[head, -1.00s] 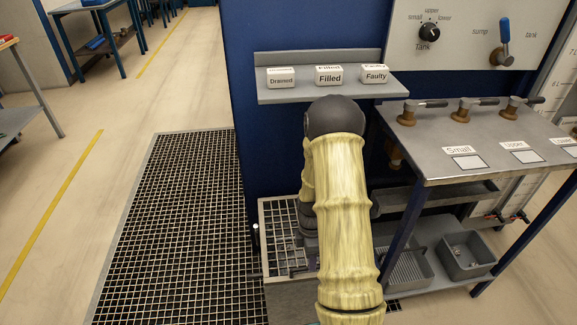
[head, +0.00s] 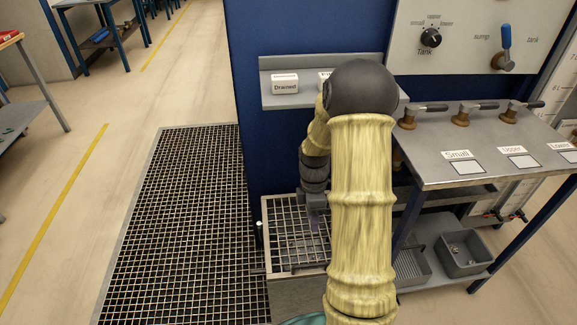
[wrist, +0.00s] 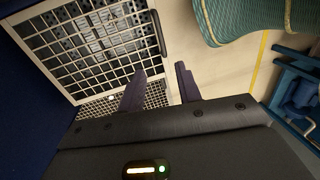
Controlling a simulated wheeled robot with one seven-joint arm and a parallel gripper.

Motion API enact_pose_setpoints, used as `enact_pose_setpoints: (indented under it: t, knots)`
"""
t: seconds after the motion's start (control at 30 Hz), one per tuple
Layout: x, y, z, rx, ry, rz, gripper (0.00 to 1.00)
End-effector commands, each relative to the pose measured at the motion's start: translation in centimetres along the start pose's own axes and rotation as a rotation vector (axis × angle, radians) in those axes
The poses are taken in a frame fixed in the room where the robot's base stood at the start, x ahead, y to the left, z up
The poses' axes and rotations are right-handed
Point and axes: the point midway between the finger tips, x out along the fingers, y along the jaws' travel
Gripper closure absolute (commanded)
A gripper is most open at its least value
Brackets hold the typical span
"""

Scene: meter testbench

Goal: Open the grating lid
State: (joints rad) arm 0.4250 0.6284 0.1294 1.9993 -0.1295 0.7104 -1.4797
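The grating lid (head: 283,232) is a light metal grid in a pale frame on a box at the foot of the blue cabinet. It looks flat and closed in the head view. In the wrist view the lid (wrist: 88,42) fills the upper left, with a dark bar handle (wrist: 159,33) along its right edge. My gripper (head: 314,222) is over the right part of the lid in the head view. In the wrist view my gripper (wrist: 160,73) has its two dark fingers apart and nothing between them. The fingertips lie just below the handle in the picture; contact cannot be told.
A floor grating (head: 180,225) lies left of the box. A grey shelf (head: 300,97) with label blocks is above. A metal bench (head: 470,140) with valves stands right, with a grey bin (head: 465,254) beneath. Open floor is at far left.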

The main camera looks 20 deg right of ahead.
Motion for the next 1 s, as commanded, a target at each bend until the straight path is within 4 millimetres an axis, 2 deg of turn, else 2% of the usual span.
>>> enact_pose_setpoints:
  t: [0.03, 0.1, 1.0]
  knots:
    - [-1.3, -0.5, -0.4, 0.018, -0.002, 0.006, 0.66]
    - [-2.3, -0.9, -0.7, 0.051, -0.004, 0.018, 0.66]
    - [-14.7, -7.0, -4.9, 0.48, 0.028, 0.16, 0.66]
